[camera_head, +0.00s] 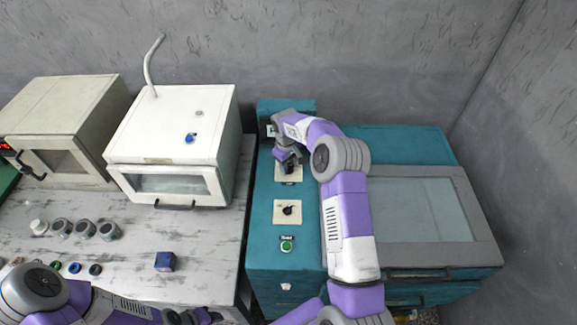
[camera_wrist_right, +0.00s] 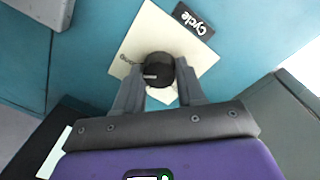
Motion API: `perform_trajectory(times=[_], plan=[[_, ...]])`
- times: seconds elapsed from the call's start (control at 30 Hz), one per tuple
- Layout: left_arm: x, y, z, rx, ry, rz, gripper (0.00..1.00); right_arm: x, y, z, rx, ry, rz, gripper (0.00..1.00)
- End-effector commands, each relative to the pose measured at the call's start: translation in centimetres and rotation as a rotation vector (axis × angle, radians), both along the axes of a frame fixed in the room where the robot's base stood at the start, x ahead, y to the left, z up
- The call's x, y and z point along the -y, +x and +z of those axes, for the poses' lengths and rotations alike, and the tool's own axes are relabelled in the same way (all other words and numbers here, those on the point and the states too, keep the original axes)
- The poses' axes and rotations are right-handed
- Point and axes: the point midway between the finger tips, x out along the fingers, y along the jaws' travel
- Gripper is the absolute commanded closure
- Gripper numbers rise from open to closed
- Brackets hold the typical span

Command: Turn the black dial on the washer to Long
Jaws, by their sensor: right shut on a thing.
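The teal washer (camera_head: 262,225) stands on the right side of the head view. My right gripper (camera_head: 288,163) reaches down to the upper cream plate on its panel. In the right wrist view, my right gripper (camera_wrist_right: 157,90) has its two fingers on either side of a round black dial (camera_wrist_right: 158,68), shut on it. The dial sits on a cream plate (camera_wrist_right: 145,28) beside a black label reading Cycle (camera_wrist_right: 194,20). The plate's markings are mostly hidden or too small to read. My left gripper (camera_head: 196,316) shows only partly at the bottom edge.
A second black dial (camera_head: 288,210) on a cream plate and a green button (camera_head: 287,245) lie lower on the panel. The washer's glass lid (camera_head: 425,210) is to the right. Left is a table with a white oven (camera_head: 170,135), a blue box (camera_head: 165,261) and several grey knobs.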

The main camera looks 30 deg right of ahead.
Motion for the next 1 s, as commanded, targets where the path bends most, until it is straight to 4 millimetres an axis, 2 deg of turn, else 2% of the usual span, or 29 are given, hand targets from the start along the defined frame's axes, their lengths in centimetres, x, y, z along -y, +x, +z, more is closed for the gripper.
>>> perform_trajectory(times=[0.3,0.73,0.77,0.9,1.0], plan=[[-0.01,0.01,-0.30,0.000,0.000,0.000,0.57,0.02,0.08,0.07,0.002,0.000,-0.079,0.92],[0.00,0.01,-0.31,0.000,0.000,0.000,0.57,0.04,0.08,0.09,0.002,-0.001,-0.087,0.91],[0.00,0.01,-0.31,0.000,0.000,0.000,0.57,0.04,0.08,0.09,0.002,-0.001,-0.087,0.56],[0.00,0.00,-0.31,0.000,0.000,0.000,0.57,0.02,0.06,0.07,0.002,-0.001,-0.087,0.36],[0.00,0.00,-0.31,0.000,0.000,0.000,0.57,0.02,0.05,0.04,0.001,-0.001,-0.086,0.36]])
